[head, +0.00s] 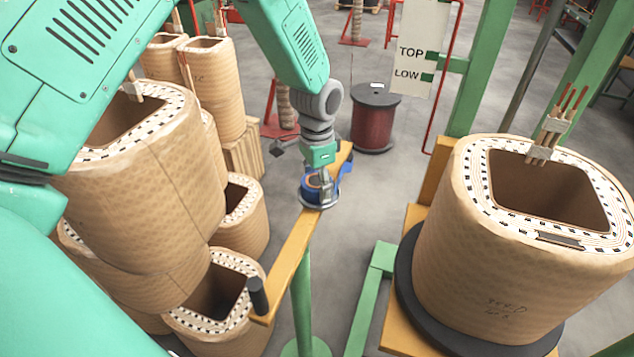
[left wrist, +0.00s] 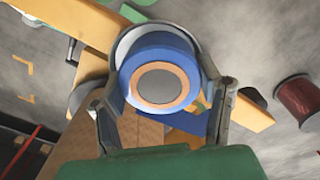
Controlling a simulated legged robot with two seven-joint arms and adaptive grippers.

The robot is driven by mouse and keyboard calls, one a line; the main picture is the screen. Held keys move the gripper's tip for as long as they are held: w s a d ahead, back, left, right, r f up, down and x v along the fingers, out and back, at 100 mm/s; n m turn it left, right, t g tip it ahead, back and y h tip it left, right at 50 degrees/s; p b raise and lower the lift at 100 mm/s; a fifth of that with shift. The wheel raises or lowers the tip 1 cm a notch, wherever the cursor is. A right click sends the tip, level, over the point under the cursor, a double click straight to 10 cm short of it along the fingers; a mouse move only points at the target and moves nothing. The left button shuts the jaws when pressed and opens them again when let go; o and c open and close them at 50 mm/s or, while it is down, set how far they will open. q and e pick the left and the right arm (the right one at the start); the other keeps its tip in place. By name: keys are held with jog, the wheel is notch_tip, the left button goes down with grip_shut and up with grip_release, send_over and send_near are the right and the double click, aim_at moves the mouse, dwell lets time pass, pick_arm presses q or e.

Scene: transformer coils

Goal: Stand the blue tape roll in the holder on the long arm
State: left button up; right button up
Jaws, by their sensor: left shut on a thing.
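The blue tape roll (head: 309,188) is between the fingers of my left gripper (head: 319,183), over the long orange arm (head: 285,258). In the left wrist view the roll (left wrist: 152,47) shows its blue side and a tan ring around a grey centre, with a finger on either side. The holder (head: 322,207) shows as a grey round rim under the roll; it also shows behind the roll in the left wrist view (left wrist: 124,44). I cannot tell whether the roll rests in it. My right gripper is not in view.
Large tan coils stand at the left (head: 150,190) and on a dark round base at the right (head: 520,260). A black handle (head: 258,295) rises from the arm's near end. A dark red drum (head: 375,120) stands behind. Grey floor is clear between.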

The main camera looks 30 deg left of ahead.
aim_at(318, 180)
pick_arm(q)
jog(key=shift+d, duration=0.15)
jog(key=o, duration=1.3)
jog(key=shift+d+r, duration=0.1)
jog(key=shift+d, duration=0.3)
jog(key=shift+o, duration=0.2)
jog(key=shift+a+r, duration=0.2)
jog(key=shift+a, duration=0.15)
notch_tip(318, 180, up, 12)
jog(key=shift+f+p, duration=0.15)
jog(key=shift+p, duration=0.15)
jog(key=shift+w+a, duration=0.1)
jog(key=shift+a, duration=0.05)
jog(key=shift+d, duration=0.2)
